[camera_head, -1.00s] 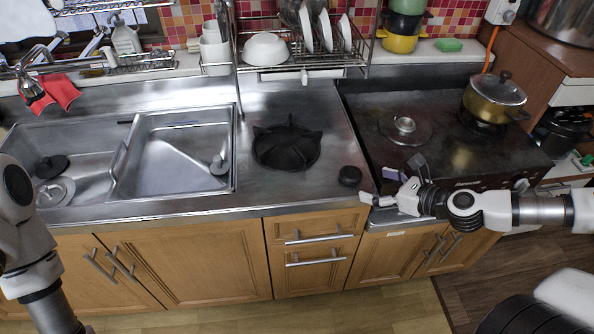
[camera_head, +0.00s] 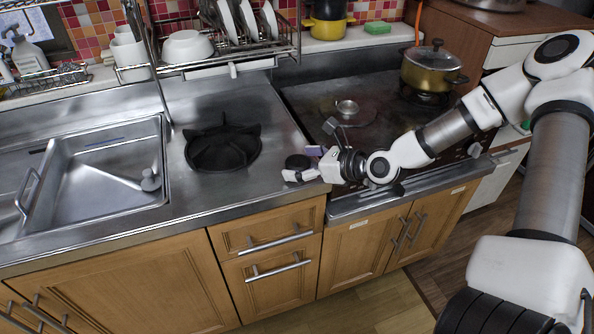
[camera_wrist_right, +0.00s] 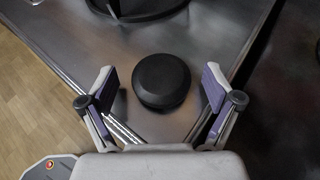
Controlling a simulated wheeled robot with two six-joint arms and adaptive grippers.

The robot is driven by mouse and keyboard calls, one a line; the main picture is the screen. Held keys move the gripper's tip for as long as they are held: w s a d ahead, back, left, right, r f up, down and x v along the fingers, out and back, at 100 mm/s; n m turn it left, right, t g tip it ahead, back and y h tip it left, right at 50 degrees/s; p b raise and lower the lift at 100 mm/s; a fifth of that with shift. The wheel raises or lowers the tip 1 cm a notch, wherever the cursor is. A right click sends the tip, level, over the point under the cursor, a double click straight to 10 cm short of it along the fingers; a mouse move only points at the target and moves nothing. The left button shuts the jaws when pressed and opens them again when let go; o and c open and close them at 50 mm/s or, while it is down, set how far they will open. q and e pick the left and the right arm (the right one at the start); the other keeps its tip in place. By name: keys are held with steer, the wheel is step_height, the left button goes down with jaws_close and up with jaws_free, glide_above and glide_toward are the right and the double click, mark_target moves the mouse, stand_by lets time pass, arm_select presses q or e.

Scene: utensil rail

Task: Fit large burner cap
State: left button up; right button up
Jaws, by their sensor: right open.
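The burner cap is a black round disc (camera_head: 298,161) lying on the steel counter near its front edge, left of the stove. It also shows in the right wrist view (camera_wrist_right: 162,80). My right gripper (camera_head: 301,165) is open, with its fingers on either side of the cap. In the right wrist view its purple-padded fingertips (camera_wrist_right: 159,86) stand apart, with a gap on each side of the cap. The bare silver burner (camera_head: 346,107) shows on the black stove top (camera_head: 385,140). My left gripper is not in view.
A black pan support (camera_head: 222,148) stands on the counter left of the cap. A lidded pot (camera_head: 432,68) sits on the stove's back right burner. A dish rack (camera_head: 240,47) is behind, and the sink (camera_head: 100,185) is at left.

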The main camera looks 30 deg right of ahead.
mark_target(302, 162)
steer(key=shift+s+d, duration=0.1)
steer(key=c, duration=1.3)
steer(key=shift+r, duration=0.1)
step_height(302, 162, up, 10)
steer(key=p, duration=0.3)
steer(key=o, duration=0.4)
steer(key=c, duration=0.4)
